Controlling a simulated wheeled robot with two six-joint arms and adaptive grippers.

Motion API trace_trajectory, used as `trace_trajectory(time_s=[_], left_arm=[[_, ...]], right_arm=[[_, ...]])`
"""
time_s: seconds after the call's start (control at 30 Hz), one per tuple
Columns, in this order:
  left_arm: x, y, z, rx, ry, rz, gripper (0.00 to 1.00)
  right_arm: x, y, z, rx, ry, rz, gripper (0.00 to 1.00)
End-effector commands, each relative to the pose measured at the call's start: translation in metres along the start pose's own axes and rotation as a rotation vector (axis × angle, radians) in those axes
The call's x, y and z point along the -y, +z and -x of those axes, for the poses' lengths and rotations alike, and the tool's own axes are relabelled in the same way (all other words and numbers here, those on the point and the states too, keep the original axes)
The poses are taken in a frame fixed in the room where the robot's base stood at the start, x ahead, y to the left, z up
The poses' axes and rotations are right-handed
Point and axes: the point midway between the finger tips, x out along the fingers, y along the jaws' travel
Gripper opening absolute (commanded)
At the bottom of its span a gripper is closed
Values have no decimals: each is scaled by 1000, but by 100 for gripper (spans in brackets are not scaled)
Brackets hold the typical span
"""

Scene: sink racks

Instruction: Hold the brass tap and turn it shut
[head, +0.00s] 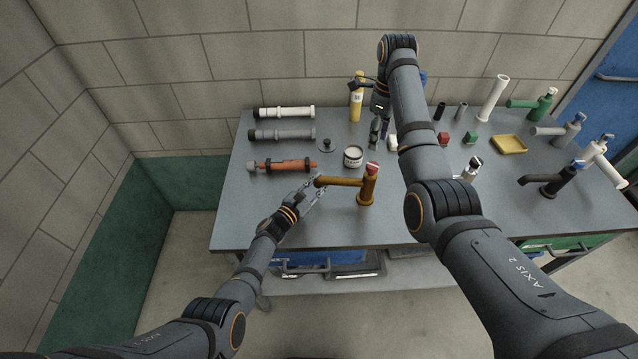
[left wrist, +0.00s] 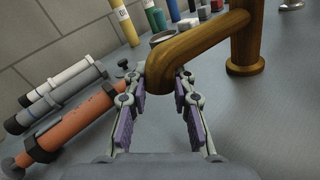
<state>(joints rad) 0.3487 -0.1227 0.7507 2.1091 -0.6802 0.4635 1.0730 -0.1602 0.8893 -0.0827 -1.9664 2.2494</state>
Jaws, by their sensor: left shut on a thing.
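The brass tap (head: 366,188) stands upright near the front middle of the table, with its spout pointing left. Its top carries a red and white handle (head: 372,167). My left gripper (head: 316,186) is shut on the spout's outer end. In the left wrist view the brass tap (left wrist: 245,40) has its bent spout end between the purple-padded fingers of the left gripper (left wrist: 160,85). My right gripper (head: 378,130) hangs at the back of the table, away from the brass tap; its finger opening is unclear.
A tin (head: 353,156) stands behind the spout. An orange cylinder (head: 285,165) and grey and white ones lie at left. A yellow bottle (head: 356,105) stands at the back. Several other taps, including a black one (head: 556,181), and a yellow tray (head: 508,144) are at right.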

Motion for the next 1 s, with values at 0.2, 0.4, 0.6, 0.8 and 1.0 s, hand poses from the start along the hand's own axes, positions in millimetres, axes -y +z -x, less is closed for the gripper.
trace_trajectory(time_s=[0.2,0.4,0.6,0.8,1.0], left_arm=[[0,1,-1,3,1,1,0],[-1,2,-1,3,1,1,0],[-1,1,-1,3,1,1,0],[0,1,0,3,1,1,0],[-1,1,0,3,1,0,0]], right_arm=[[21,-8,-28,2,-99,166,57],[75,-39,-85,-127,-388,681,57],[114,-79,-115,-489,-617,1284,57],[124,-111,-120,-1053,-673,1889,57],[102,-124,-112,-1804,-480,2407,57]])
